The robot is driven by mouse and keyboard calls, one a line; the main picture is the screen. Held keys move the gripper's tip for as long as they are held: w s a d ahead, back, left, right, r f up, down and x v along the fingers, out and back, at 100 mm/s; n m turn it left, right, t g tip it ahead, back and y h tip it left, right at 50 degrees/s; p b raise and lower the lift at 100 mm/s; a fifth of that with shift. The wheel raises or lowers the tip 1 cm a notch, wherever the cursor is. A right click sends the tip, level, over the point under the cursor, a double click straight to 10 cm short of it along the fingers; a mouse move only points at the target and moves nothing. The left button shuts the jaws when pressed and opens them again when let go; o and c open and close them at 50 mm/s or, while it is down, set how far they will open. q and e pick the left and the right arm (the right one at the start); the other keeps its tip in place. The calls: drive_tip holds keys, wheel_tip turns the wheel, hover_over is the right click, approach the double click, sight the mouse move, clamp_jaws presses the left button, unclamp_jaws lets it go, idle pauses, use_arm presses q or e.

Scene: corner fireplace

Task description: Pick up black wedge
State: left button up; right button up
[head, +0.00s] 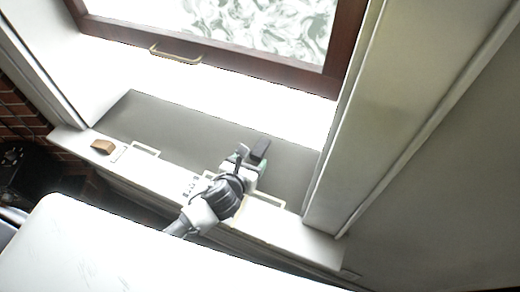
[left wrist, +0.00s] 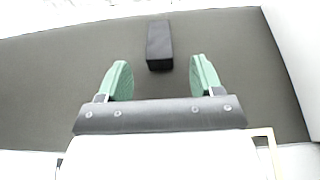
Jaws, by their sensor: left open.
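The black wedge (left wrist: 159,46) is a small dark block lying on the grey sill surface, ahead of the fingertips in the left wrist view. It also shows in the head view (head: 260,149), just beyond my left gripper (head: 245,160). My left gripper (left wrist: 160,82) is open, with its two green fingers spread to either side of the wedge's line. The wedge's near end lies around the level of the fingertips, roughly centred between them. I cannot tell whether anything touches it. The right gripper is in neither view.
The grey sill (head: 170,122) is mostly bare. A window with a brown frame (head: 225,66) and brass handle (head: 176,57) stands behind. A pale upright post (head: 358,120) bounds the right.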

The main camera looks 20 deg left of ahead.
sight(256, 154)
use_arm(q)
drive_tip(key=x, duration=0.4)
drive_tip(key=shift+w+f, duration=0.15)
drive_tip(key=shift+w, duration=0.1)
drive_tip(key=shift+w+f, duration=0.1)
drive_tip(key=shift+w, duration=0.15)
drive_tip(key=shift+c, duration=1.4)
drive_tip(key=c, duration=0.7)
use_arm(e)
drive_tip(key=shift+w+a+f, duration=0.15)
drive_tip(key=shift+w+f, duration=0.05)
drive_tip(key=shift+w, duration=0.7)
